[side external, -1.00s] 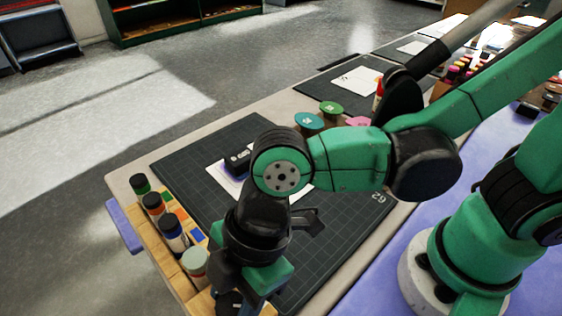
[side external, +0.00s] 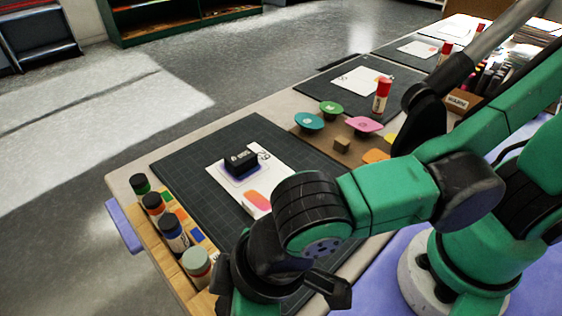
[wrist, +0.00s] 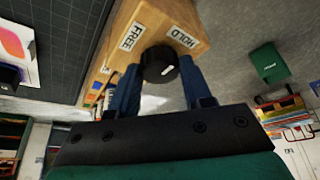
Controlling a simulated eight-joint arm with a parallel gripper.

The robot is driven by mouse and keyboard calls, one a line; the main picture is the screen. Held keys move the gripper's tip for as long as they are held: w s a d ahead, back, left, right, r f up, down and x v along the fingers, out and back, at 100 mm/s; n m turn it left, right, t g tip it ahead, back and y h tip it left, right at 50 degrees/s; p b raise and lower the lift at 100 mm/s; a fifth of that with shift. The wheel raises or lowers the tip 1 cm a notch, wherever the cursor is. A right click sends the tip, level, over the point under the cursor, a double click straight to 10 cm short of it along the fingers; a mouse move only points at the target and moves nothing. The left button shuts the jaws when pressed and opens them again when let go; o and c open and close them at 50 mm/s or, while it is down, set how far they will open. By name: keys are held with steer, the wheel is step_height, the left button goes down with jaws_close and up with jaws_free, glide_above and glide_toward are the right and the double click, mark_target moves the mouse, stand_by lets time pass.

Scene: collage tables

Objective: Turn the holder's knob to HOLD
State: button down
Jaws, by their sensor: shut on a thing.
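The holder is a wooden block (wrist: 158,18) with a FREE label (wrist: 132,36) on the left and a HOLD label (wrist: 183,37) on the right in the wrist view. Its round black knob (wrist: 157,58) sits between and just below the labels. In the side view the wooden holder (side external: 150,232) runs along the table's near-left edge; my arm hides the knob and fingertips.
Several capped bottles (side external: 172,232) stand in the holder, close beside my wrist. A black stamp block (side external: 241,161) lies on a white card (side external: 262,178) on the dark mat (side external: 190,170).

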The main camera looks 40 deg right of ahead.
stand_by(0.3)
steer(key=shift+c, duration=1.9)
jaws_free()
steer(key=shift+r, duration=0.15)
steer(key=shift+v, duration=2.7)
steer(key=w+d+m+t+h, duration=0.1)
steer(key=w+d+m, duration=0.3)
steer(key=d, duration=0.7)
steer(key=w+d+m+t+h, duration=0.2)
steer(key=w+d+m, duration=0.3)
steer(key=d, duration=0.7)
steer(key=shift+w+d+t, duration=0.3)
steer(key=shift+w+t, duration=0.2)
steer(key=shift+w, duration=0.55)
